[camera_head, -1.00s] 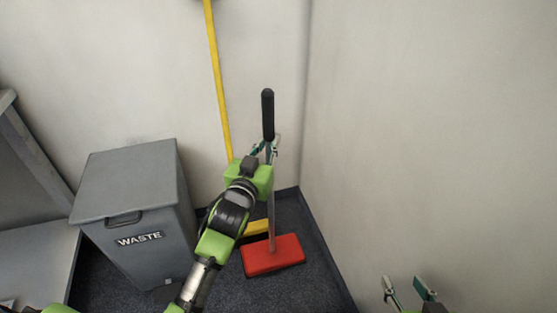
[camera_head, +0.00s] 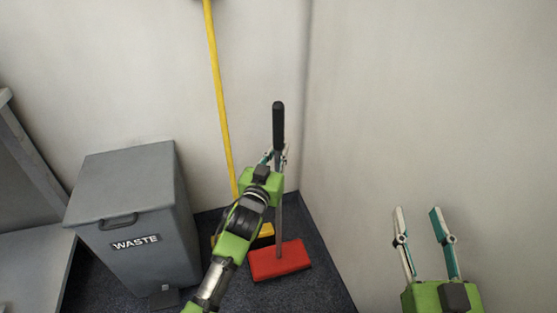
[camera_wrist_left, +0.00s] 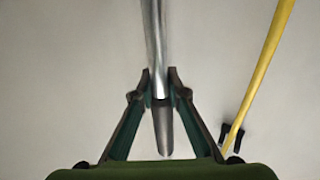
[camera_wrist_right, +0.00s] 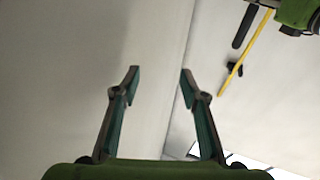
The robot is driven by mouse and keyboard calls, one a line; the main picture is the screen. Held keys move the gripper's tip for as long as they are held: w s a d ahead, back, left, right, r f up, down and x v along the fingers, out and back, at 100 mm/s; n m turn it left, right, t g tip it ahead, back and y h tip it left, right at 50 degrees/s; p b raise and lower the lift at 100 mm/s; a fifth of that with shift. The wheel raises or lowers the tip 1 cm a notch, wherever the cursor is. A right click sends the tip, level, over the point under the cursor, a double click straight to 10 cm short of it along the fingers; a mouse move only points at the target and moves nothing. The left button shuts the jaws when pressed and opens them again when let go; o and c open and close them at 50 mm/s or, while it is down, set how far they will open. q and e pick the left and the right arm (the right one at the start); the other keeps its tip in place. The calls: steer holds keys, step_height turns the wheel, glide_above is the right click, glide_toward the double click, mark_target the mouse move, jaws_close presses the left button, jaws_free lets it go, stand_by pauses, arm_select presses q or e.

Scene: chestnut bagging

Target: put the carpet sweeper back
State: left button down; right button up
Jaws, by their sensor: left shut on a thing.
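The carpet sweeper has a red head (camera_head: 280,260), a thin grey pole and a black grip (camera_head: 278,125). It stands nearly upright in the corner, its head low at the carpet; I cannot tell whether it touches. My left gripper (camera_head: 275,158) is shut on the pole just below the black grip. The left wrist view shows the metal pole (camera_wrist_left: 153,40) between the closed fingers (camera_wrist_left: 160,85). My right gripper (camera_head: 418,212) is open and empty in front of the right wall. Its spread fingers (camera_wrist_right: 158,75) also show in the right wrist view.
A yellow-handled broom (camera_head: 218,90) leans on the back wall, its yellow foot (camera_head: 264,232) partly behind my left arm. A grey waste bin (camera_head: 135,225) stands to the left. A grey bench (camera_head: 35,265) is at far left. Dark carpet (camera_head: 325,275) is free right of the red head.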

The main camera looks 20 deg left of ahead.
arm_select(q)
steer(key=shift+f+b, duration=0.35)
steer(key=shift+f, duration=0.35)
arm_select(e)
step_height(320, 180, up, 6)
steer(key=s+t+y, duration=0.1)
steer(key=t, duration=0.2)
steer(key=shift+s+a, duration=0.15)
steer(key=shift+s, duration=0.15)
arm_select(q)
steer(key=shift+f, duration=0.15)
steer(key=c, duration=2.2)
jaws_free()
steer(key=shift+f, duration=0.3)
steer(key=shift+o, duration=1.1)
arm_select(e)
steer(key=shift+s, duration=0.15)
arm_select(q)
steer(key=shift+r, duration=0.1)
